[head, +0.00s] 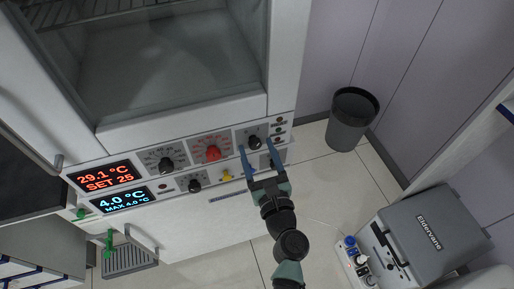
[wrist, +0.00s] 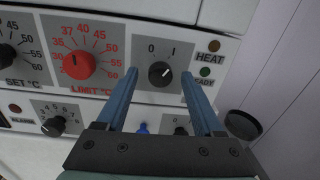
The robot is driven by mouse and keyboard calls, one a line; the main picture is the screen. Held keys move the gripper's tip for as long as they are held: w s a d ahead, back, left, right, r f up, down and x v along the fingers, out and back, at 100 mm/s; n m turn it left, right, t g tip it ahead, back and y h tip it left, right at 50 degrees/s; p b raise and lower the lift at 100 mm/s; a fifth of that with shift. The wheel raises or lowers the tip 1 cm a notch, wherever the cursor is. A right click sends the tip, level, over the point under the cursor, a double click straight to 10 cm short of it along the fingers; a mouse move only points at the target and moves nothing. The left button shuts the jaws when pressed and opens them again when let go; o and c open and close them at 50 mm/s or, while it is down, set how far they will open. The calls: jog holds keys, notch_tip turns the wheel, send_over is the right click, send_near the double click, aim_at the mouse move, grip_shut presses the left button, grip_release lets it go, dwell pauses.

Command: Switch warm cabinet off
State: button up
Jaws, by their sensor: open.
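The warm cabinet (head: 120,140) fills the upper left of the head view, with a control panel below its glass door. Its black 0/1 switch knob (wrist: 160,73) sits at the panel's right end and also shows in the head view (head: 254,142). A pale mark on the knob points up and right, toward the 1. My gripper (wrist: 159,74) is open, with one blue finger on each side of the knob and gaps visible between. The head view also shows my gripper (head: 255,146) at this knob. Whether the fingertips reach past its face I cannot tell.
The red limit dial (wrist: 79,66) is just left of my left finger. The HEAT lamp (wrist: 214,45) and a green lamp (wrist: 205,71) are right of the knob. More knobs (wrist: 54,126) lie below. A black bin (head: 352,118) stands on the floor to the right.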

jog(key=shift+w+a, duration=0.1)
jog(key=shift+w, duration=0.2)
grip_shut()
